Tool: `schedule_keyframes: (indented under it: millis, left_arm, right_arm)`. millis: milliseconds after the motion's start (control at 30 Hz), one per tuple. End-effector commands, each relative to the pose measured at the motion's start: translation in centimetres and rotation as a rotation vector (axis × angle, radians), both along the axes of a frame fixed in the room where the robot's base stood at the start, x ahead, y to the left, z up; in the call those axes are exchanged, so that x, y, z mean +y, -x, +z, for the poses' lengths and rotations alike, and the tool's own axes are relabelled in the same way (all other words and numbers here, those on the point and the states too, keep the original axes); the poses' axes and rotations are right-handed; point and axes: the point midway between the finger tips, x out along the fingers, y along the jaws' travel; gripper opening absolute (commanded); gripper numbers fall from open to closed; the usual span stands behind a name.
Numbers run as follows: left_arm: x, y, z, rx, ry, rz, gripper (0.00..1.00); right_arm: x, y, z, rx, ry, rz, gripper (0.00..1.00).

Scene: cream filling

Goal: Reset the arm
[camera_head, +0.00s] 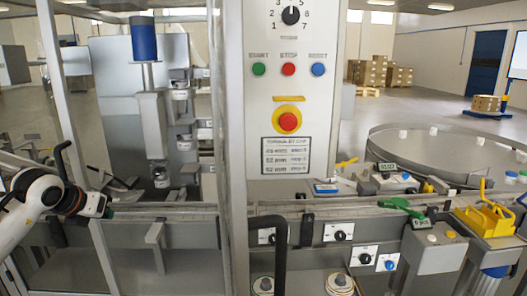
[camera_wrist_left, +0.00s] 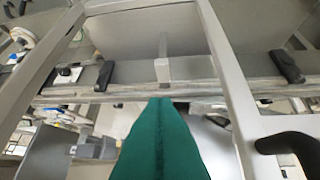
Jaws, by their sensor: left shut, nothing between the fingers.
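My left arm comes in from the left edge in the head view, white and black. Its gripper (camera_head: 107,210) points right, in front of the machine's lower left frame. In the left wrist view the green fingers (camera_wrist_left: 160,140) are together, with nothing between them. The fingertips appear close to the long grey rail (camera_wrist_left: 200,90), but I cannot tell whether they touch it. My right gripper is in neither view.
The control panel (camera_head: 262,100) has green, red and blue buttons, a red emergency stop and a dial. A black handle (camera_head: 268,222) sticks out below it. A yellow holder (camera_head: 487,220) and a green handle (camera_head: 400,206) are at right. A round table (camera_head: 450,150) stands behind.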

Motion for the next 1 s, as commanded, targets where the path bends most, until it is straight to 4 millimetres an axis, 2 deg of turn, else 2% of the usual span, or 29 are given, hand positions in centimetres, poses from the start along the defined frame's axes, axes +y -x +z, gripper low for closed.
schedule_keyframes:
  millis: [167,333,567,667,767,800,900,967,1000]
  left_arm:
    - [-1.8,-0.5,-2.4,0.027,0.095,-0.039,0.0]
    - [-3.9,-0.9,-5.1,0.056,0.223,-0.076,0.0]
    - [-8.7,-1.4,-11.6,0.119,0.564,-0.104,0.0]
    - [-11.1,-1.3,-16.0,0.155,0.808,-0.061,0.0]
    - [-12.9,-0.8,-22.4,0.188,1.137,0.092,0.0]
    - [-13.0,-0.3,-25.5,0.195,1.27,0.193,0.0]
    - [-12.3,1.4,-32.7,0.198,1.514,0.469,0.0]
    - [-11.6,3.1,-36.9,0.198,1.61,0.637,0.0]
    - [-11.2,4.4,-39.6,0.197,1.657,0.747,0.0]
  right_arm:
    - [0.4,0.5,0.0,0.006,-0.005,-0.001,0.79]
    - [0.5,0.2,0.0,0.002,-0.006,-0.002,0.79]
    - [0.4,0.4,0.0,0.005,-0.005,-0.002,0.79]
    - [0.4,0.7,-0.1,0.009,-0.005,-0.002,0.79]
    - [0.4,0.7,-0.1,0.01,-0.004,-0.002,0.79]
    - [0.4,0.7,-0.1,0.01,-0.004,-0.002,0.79]
    - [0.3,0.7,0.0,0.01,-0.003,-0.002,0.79]
    - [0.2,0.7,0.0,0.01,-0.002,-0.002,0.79]
    - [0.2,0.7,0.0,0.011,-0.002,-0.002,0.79]
